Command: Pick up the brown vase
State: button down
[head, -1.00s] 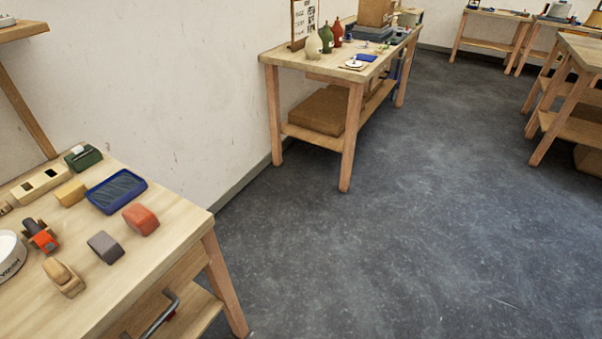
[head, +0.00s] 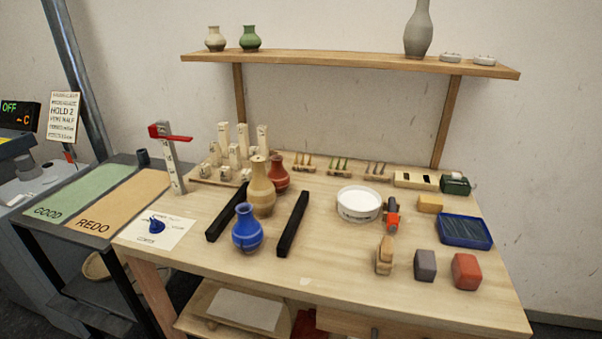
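A tall tan-brown vase (head: 262,188) stands upright on the wooden workbench (head: 330,255), between two black bars. A shorter reddish-brown vase (head: 279,174) stands close behind it to the right, partly hidden by it. I cannot tell for sure which of these two is the brown vase. A round blue vase (head: 247,230) stands in front of the tan-brown one. My gripper is not in view.
A black bar (head: 229,212) lies left of the vases and another black bar (head: 293,223) lies right. Wooden blocks (head: 235,155) stand behind. A white dish (head: 359,204) is to the right. A shelf (head: 340,62) with more vases hangs above.

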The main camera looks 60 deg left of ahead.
aim_at(280, 176)
jog(key=u, duration=1.85)
jog(key=l, duration=1.55)
jog(key=i+l, duration=0.1)
jog(key=l, duration=0.3)
jog(key=i+l+z, duration=0.1)
jog(key=l, duration=0.25)
jog(key=i+j, duration=0.3)
jog(key=j, duration=0.15)
jog(key=i+j, duration=0.65)
jog(key=j, duration=0.2)
